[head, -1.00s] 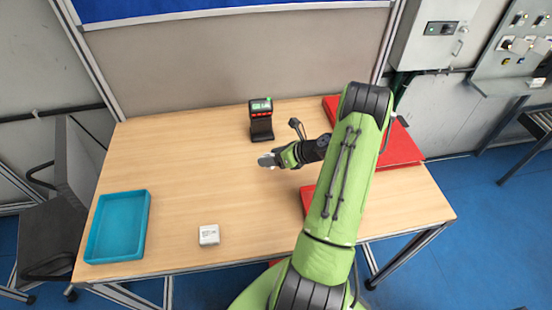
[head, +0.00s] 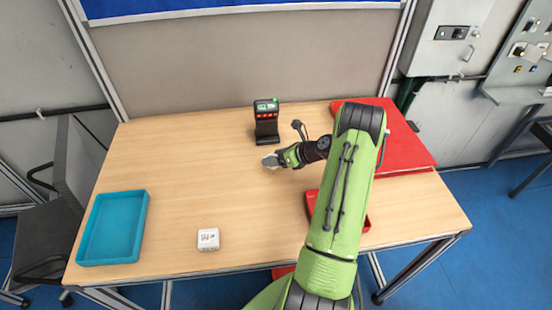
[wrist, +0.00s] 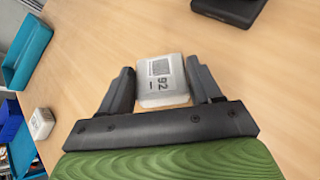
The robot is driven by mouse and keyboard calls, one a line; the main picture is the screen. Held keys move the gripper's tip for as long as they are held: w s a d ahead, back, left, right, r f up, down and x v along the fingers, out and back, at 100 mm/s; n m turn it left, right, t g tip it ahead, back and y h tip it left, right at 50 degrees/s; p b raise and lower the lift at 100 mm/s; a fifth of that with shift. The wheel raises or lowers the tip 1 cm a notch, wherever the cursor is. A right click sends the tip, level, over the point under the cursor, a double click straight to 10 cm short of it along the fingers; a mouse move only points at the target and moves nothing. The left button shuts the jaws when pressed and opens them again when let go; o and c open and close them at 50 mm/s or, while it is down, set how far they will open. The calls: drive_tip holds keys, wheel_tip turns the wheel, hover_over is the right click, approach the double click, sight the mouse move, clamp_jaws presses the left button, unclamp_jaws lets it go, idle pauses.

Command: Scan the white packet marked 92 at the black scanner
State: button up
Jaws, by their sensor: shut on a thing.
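The white packet marked 92 (wrist: 161,80) is between the two dark fingers of my gripper (wrist: 160,88) in the wrist view, with its printed code and number facing the camera. In the head view my gripper (head: 277,160) is shut on this packet (head: 269,161), in front of the black scanner and a little to its right. The black scanner (head: 266,122) stands at the back of the table with a lit screen and a green light on top. Its base (wrist: 229,10) shows at the top of the wrist view. Packet and scanner are apart.
Another white packet (head: 208,239) lies near the table's front edge. A teal tray (head: 84,255) is at the left. A red tray (head: 364,224) and a large red item (head: 408,150) are at the right, partly behind my arm. The table's middle left is clear.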

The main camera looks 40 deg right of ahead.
drive_tip(key=s+a+r+p, duration=0.7)
drive_tip(key=s+r+p, duration=0.2)
drive_tip(key=s+r, duration=0.1)
drive_tip(key=shift+s+a, duration=0.2)
drive_tip(key=shift+s, duration=0.2)
drive_tip(key=shift+w, duration=0.1)
